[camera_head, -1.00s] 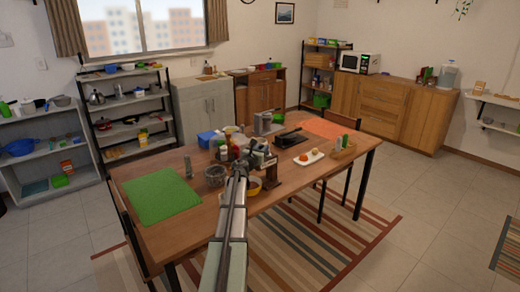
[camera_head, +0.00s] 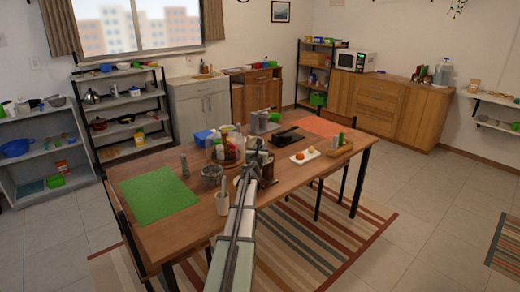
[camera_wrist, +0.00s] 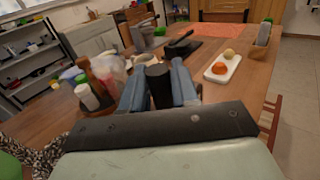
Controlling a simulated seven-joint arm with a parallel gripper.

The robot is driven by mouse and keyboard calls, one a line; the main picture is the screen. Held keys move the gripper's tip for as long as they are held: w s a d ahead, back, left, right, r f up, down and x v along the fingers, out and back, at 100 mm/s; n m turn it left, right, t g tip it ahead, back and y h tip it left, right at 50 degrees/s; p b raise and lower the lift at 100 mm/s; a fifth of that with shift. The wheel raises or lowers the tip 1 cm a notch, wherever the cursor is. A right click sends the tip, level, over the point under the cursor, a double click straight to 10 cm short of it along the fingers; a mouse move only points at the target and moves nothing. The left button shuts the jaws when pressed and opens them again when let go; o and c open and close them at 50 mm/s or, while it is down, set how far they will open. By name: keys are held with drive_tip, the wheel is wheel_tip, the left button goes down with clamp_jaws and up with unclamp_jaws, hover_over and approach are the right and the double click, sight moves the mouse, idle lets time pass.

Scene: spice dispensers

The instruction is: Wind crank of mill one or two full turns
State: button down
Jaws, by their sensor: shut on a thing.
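In the wrist view my gripper (camera_wrist: 157,82) has its two blue-grey fingers closed on either side of a dark upright cylinder (camera_wrist: 158,88), which looks like the knob of the mill's crank. In the head view my gripper (camera_head: 256,154) is over the right middle of the table, at the top of a brown wooden body (camera_head: 268,178) that appears to be the mill. The arm and fingers hide most of the mill and its crank arm, so the crank's angle cannot be told.
Bottles (camera_wrist: 88,96) crowd the left of my gripper. A white plate (camera_head: 305,156) with orange and pale round items lies to the right, beside a wooden caddy (camera_head: 341,147).

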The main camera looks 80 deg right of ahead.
drive_tip(key=shift+d, duration=0.1)
drive_tip(key=c, duration=1)
unclamp_jaws()
drive_tip(key=shift+a, duration=0.2)
drive_tip(key=w+a, duration=0.1)
drive_tip(key=a, duration=1.2)
drive_tip(key=shift+a, duration=0.25)
drive_tip(key=shift+w, duration=0.1)
